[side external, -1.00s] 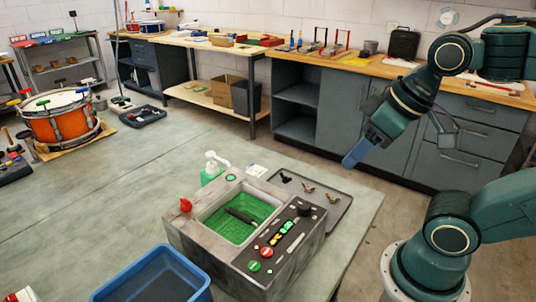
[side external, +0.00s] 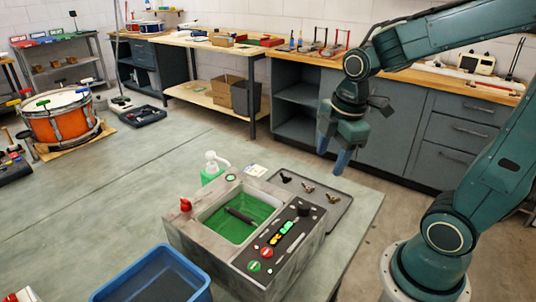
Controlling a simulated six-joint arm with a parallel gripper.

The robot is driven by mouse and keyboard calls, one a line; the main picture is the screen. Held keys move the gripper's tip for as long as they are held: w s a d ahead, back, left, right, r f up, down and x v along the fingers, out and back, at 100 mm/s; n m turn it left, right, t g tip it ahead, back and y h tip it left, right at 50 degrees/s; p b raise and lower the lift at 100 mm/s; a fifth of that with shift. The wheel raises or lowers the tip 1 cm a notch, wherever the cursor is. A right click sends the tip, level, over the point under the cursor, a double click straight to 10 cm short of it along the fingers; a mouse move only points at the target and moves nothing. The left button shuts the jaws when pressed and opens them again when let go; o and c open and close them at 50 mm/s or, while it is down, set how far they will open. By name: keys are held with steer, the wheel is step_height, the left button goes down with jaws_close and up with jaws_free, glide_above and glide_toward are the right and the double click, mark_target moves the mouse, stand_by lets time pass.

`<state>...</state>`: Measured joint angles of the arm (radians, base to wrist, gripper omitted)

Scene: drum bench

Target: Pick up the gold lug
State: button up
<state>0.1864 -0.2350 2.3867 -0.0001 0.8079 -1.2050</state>
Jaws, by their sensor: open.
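Three small lug-like pieces lie in a row on the grey tray (side external: 345,200) behind the machine. The left piece (side external: 285,178) looks black, the middle piece (side external: 308,188) looks bronze-brown, and the right piece (side external: 333,198) looks tan-gold. They are too small to tell for sure which is the gold lug. My gripper (side external: 332,155) is open and empty, with its blue fingers pointing down. It appears in the air above and behind the tray, apart from the pieces.
A grey machine (side external: 190,238) with a green-lined basin and a button panel stands in front of the tray. A green bottle with a white top (side external: 212,168) stands behind it. A blue bin (side external: 200,292) is at the front. The bench (side external: 90,205) is mostly clear to the left.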

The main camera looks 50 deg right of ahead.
steer(key=w+d+f+n+g, duration=0.2)
steer(key=d+f+n, duration=0.1)
steer(key=f+n, duration=0.3)
steer(key=shift+w+d+f+n, duration=0.2)
steer(key=shift+d+n, duration=0.1)
steer(key=shift+n, duration=0.2)
steer(key=shift+f, duration=4.3)
steer(key=shift+f, duration=0.1)
steer(key=shift+w+f, duration=0.1)
steer(key=shift+f, duration=2.35)
steer(key=c, duration=0.6)
